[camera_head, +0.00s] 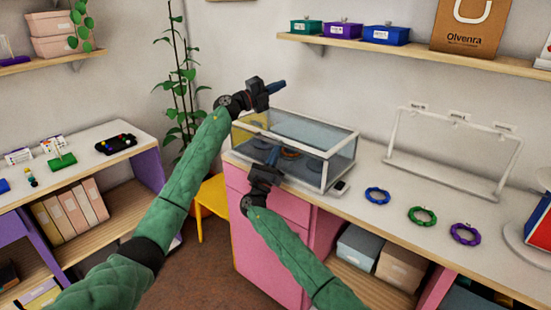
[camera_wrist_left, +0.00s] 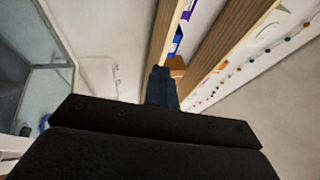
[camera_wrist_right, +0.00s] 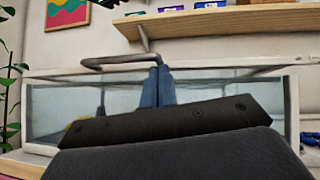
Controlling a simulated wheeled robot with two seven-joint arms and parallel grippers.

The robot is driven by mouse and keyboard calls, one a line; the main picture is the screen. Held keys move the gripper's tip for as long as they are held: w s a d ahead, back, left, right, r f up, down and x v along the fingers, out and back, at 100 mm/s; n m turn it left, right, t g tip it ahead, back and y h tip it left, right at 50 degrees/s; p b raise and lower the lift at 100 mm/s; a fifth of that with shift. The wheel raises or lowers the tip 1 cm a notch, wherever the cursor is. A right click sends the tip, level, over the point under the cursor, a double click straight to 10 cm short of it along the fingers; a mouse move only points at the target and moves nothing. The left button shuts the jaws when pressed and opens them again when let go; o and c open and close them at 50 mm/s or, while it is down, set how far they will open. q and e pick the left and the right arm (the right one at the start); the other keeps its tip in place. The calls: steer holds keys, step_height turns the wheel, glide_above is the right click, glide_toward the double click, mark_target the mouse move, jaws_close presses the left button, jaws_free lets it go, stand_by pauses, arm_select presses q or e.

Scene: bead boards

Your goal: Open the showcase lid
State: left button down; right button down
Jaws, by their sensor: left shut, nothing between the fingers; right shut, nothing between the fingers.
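The showcase (camera_head: 340,165) is a glass box with a pale frame at the left end of the white counter. Its glass lid (camera_head: 300,127) looks closed. In the right wrist view the showcase (camera_wrist_right: 292,105) fills the middle, with a grey bar handle (camera_wrist_right: 110,61) at its upper front edge. My right gripper (camera_head: 273,155) is shut and empty in front of the glass; its fingertips (camera_wrist_right: 160,70) appear close to the handle's right end, contact unclear. My left gripper (camera_head: 281,86) is shut and empty, raised above the showcase's back left; the left wrist view shows its fingers (camera_wrist_left: 160,72).
Blue (camera_head: 377,196), green (camera_head: 422,216) and purple (camera_head: 465,234) bead rings lie on the counter, right of a small dark device (camera_head: 341,187). A white rack (camera_head: 440,165) stands behind them. A wall shelf (camera_head: 420,52) with boxes hangs above. A plant (camera_head: 185,85) stands left.

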arm_select(q)
steer(key=c, duration=1.8)
jaws_free()
